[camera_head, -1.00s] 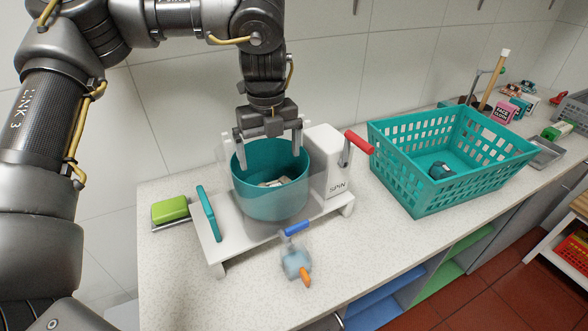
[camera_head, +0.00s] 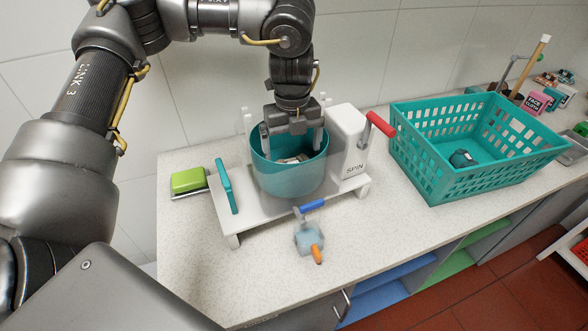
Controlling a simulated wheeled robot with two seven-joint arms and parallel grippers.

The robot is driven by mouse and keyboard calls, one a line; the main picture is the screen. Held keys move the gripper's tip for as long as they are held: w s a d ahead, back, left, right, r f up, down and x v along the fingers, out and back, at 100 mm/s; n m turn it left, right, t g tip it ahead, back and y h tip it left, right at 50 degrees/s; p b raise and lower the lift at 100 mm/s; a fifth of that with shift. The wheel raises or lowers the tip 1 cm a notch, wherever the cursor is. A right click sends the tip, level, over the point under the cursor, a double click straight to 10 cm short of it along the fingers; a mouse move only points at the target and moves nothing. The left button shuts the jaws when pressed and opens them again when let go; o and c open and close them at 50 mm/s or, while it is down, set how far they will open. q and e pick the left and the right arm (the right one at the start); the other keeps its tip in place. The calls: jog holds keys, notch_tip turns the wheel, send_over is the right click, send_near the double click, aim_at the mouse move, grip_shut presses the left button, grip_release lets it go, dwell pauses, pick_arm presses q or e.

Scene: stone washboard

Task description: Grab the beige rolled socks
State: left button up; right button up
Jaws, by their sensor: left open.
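A pale beige bundle, seemingly the rolled socks (camera_head: 290,160), lies inside the teal tub (camera_head: 290,180) of the white spinner. Only a small part of it shows, below the gripper and behind the rim. My left gripper (camera_head: 293,148) points down into the tub's mouth, right above the bundle. Its two fingers are spread apart, one near each side of the tub. I cannot tell whether they touch the bundle. My right gripper is not in view.
The spinner has a white body (camera_head: 348,145) and a red-handled crank (camera_head: 380,124) at right. A teal basket (camera_head: 450,180) with a dark item stands further right. A green sponge (camera_head: 188,180) and a small blue-orange object (camera_head: 308,238) lie near the spinner. The front counter is mostly clear.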

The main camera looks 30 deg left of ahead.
aim_at(292, 157)
pick_arm(q)
notch_tip(292, 157, down, 4)
jog(key=shift+r+p, duration=0.15)
jog(key=shift+p, duration=0.75)
jog(key=shift+f, duration=0.6)
jog(key=c, duration=1.1)
